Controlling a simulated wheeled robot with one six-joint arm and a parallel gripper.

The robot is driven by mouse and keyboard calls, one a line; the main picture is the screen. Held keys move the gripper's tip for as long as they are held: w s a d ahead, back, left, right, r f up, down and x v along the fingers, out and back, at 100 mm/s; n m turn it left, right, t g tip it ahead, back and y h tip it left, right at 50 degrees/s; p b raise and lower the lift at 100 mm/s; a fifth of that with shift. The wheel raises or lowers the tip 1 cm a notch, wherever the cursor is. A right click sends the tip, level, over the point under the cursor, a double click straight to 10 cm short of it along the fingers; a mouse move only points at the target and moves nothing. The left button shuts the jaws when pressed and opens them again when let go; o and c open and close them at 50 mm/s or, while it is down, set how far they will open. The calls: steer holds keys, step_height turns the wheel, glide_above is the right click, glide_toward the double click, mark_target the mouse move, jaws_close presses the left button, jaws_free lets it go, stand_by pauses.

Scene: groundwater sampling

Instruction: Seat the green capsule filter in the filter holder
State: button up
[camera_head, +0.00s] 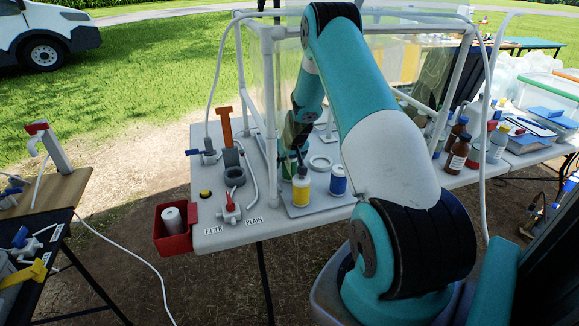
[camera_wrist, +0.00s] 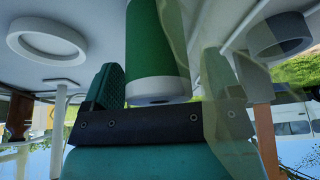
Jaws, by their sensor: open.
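In the wrist view, which looks upside down, the green capsule filter (camera_wrist: 158,40) with a white end collar stands between the two fingers of my gripper (camera_wrist: 162,80). The jaws are open, with a gap visible on the filter's left; the right finger looks see-through, so contact there is unclear.
A white ring (camera_head: 320,163) lies flat right of my gripper. A white frame post (camera_head: 269,110) rises between gripper and grey ring. An orange-handled tool (camera_head: 226,127) stands behind the ring.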

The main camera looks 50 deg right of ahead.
steer(key=c, duration=1)
steer(key=shift+r, duration=0.1)
